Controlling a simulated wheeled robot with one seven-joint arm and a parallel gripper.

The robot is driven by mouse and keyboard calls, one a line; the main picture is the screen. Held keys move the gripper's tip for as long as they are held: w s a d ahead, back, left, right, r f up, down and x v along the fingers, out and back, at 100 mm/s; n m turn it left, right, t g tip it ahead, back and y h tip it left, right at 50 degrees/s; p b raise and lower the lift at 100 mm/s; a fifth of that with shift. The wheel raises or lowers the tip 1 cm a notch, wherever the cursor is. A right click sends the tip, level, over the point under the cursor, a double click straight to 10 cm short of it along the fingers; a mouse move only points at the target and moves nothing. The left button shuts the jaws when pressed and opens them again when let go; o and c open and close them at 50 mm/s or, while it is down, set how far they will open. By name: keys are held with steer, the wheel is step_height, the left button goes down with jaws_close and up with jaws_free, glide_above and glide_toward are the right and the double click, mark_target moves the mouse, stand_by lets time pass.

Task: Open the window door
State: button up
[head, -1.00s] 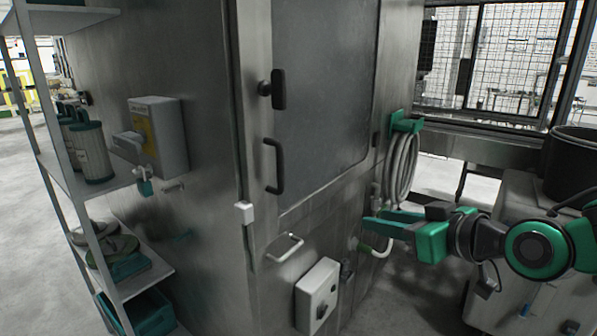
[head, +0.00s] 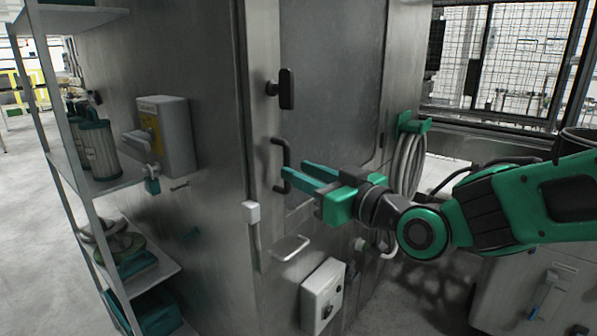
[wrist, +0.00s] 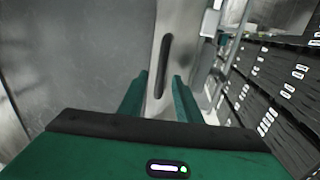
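The window door (head: 329,80) is a large grey pane in the steel cabinet wall, and it looks shut. Its dark upright handle (head: 276,165) stands at the left edge of the pane, with a black latch knob (head: 286,89) above it. My gripper (head: 296,178) is open, its two green fingers pointing left at the lower part of the handle. In the wrist view the handle (wrist: 164,66) stands upright just beyond and between the open fingertips (wrist: 157,90). I cannot tell whether a finger touches it.
A coiled hose (head: 407,165) hangs on a green holder to the right of the door. A lower bar handle (head: 290,247) and a white switch box (head: 322,296) are below. A shelf rack (head: 95,185) and a yellow-labelled box (head: 166,135) are at left.

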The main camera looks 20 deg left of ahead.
steer(key=shift+x, duration=1.1)
jaws_close()
